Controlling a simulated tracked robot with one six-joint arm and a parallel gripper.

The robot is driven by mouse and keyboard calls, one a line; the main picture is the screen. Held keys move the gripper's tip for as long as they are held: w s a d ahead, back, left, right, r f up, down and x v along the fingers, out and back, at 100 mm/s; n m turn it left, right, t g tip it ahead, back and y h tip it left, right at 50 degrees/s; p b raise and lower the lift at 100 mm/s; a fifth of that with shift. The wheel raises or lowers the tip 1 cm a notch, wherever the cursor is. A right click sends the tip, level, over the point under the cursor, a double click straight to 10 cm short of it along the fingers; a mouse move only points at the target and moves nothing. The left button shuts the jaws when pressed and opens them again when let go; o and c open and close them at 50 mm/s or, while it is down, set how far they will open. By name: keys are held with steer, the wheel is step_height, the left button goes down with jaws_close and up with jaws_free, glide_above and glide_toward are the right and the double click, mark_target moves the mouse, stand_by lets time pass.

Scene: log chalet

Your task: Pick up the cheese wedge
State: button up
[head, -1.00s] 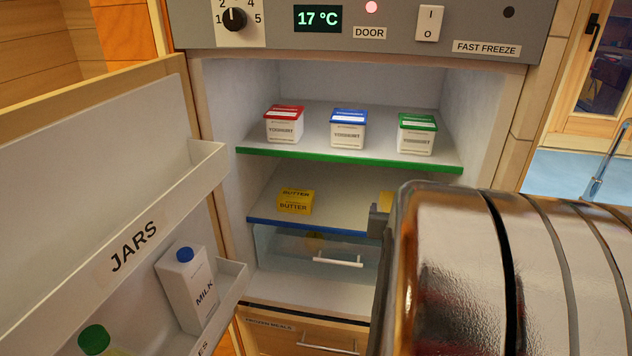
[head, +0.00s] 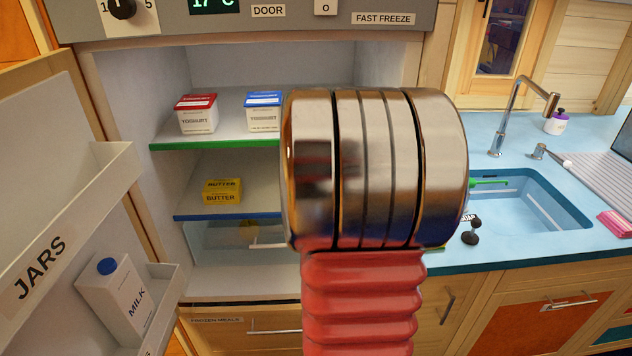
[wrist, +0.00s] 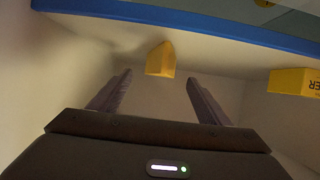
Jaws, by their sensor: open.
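The cheese wedge (wrist: 160,59) is a small yellow block in the wrist view, on the blue-edged fridge shelf (wrist: 215,27). My gripper (wrist: 159,82) is open and empty, its two dark fingers pointing towards the wedge. The wedge shows between the fingertips, just beyond them; I see no contact. In the head view my metal wrist and red sleeve hide the wedge and the fingers.
A butter pack (head: 221,191) sits on the same shelf; it also shows in the wrist view (wrist: 295,82). Yoghurts (head: 198,113) stand on the green-edged shelf above. The open fridge door with a milk carton (head: 112,298) is at left, the sink (head: 540,203) at right.

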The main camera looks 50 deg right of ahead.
steer(key=shift+w+d+f, duration=0.1)
steer(key=shift+w+d, duration=0.05)
steer(key=shift+w+d, duration=0.1)
steer(key=shift+x, duration=2.5)
steer(key=shift+c, duration=0.3)
steer(key=c, duration=1.2)
